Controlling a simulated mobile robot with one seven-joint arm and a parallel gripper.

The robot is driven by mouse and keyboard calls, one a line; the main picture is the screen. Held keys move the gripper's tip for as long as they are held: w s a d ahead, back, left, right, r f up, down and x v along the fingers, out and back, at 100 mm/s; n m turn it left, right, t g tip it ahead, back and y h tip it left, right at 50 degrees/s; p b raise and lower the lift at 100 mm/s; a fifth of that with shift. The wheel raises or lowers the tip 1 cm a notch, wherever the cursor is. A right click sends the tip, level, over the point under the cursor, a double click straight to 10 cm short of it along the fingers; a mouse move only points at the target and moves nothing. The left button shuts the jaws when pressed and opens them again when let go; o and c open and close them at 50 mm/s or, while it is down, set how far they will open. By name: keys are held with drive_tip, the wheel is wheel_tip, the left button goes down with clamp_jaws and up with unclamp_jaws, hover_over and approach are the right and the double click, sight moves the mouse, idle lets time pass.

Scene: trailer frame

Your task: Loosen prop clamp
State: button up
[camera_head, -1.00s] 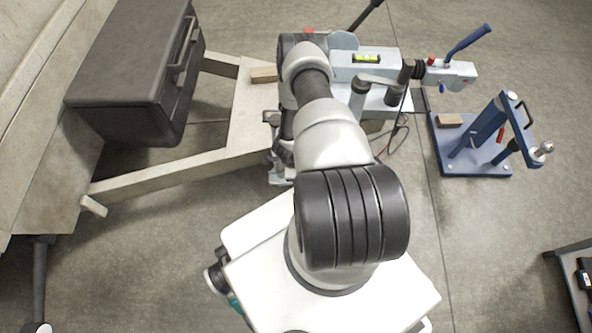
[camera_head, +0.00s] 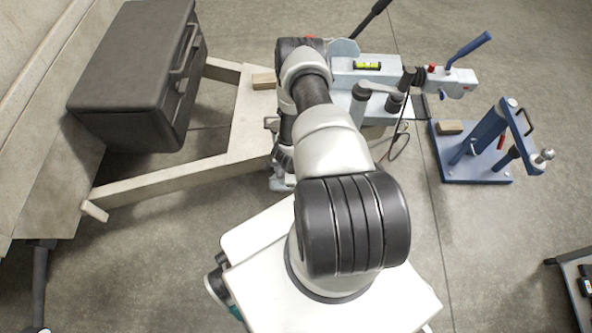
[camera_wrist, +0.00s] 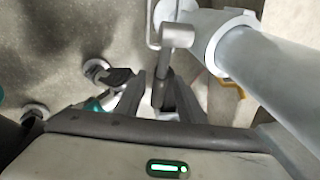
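The lever sits beside a light collar (camera_wrist: 226,38) around a thick grey prop tube (camera_wrist: 275,75). In the head view, my arm covers the gripper and most of the clamp; only a bit of grey metal (camera_head: 281,181) shows left of my arm.
The beige trailer frame (camera_head: 165,182) carries a dark box (camera_head: 130,75) at left. The grey coupling (camera_head: 447,78) with a blue handle lies at upper right. A blue stand (camera_head: 490,140) is on the floor at right. A black-edged tray (camera_head: 578,270) is at lower right.

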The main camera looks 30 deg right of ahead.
drive_tip(key=p+v, duration=0.4)
drive_tip(key=v, duration=1.2)
drive_tip(key=shift+r+p, duration=0.3)
drive_tip(key=shift+p, duration=0.05)
